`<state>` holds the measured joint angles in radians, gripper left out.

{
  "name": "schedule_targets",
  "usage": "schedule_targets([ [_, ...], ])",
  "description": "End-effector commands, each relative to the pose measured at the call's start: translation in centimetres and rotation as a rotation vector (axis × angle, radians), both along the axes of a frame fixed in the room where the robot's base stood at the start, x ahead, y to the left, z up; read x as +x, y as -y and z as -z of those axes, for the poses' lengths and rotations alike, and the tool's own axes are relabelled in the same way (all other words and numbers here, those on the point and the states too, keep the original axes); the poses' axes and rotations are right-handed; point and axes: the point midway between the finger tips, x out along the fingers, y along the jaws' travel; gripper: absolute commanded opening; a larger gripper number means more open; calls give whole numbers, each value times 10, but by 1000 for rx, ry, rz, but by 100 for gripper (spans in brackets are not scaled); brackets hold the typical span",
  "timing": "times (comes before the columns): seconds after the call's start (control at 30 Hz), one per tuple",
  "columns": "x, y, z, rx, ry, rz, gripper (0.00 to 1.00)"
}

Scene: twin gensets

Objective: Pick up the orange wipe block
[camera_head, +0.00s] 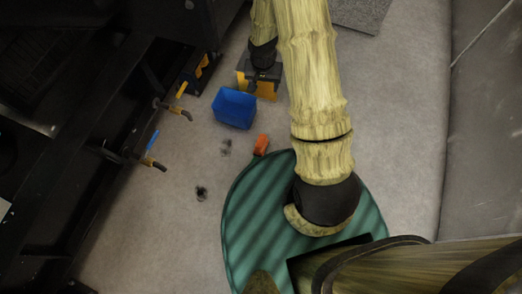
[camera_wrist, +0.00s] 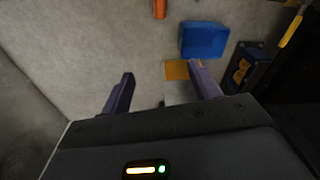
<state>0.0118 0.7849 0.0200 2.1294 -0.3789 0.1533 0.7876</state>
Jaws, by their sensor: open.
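The orange wipe block (camera_head: 261,144) lies on the grey floor, by the upper left edge of the round green striped platform in the head view. In the wrist view the orange wipe block (camera_wrist: 160,8) is at the top edge, partly cut off. My gripper (camera_wrist: 162,71) is open, with its two purple fingers spread and nothing held between them. The block is beyond the fingertips and apart from them. In the head view my gripper is at the top centre, farther up the picture than the block and partly hidden by my arm.
A blue bin (camera_head: 234,108) stands near the block; it also shows in the wrist view (camera_wrist: 203,40). A yellow patch (camera_wrist: 178,70) shows near the right finger. Dark machinery with a blue-handled valve (camera_head: 152,140) lines the left.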

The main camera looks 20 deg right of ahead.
Motion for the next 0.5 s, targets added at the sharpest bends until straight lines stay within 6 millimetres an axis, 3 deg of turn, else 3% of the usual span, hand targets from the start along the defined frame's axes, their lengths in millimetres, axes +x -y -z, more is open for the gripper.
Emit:
schedule_targets([
  [0.03, 2, -1, 42, 4, -10, 15, 62],
  [0.4, 6, -6, 231, 33, -56, 144, 62],
  [0.5, 4, -8, 274, 41, -69, 176, 62],
])
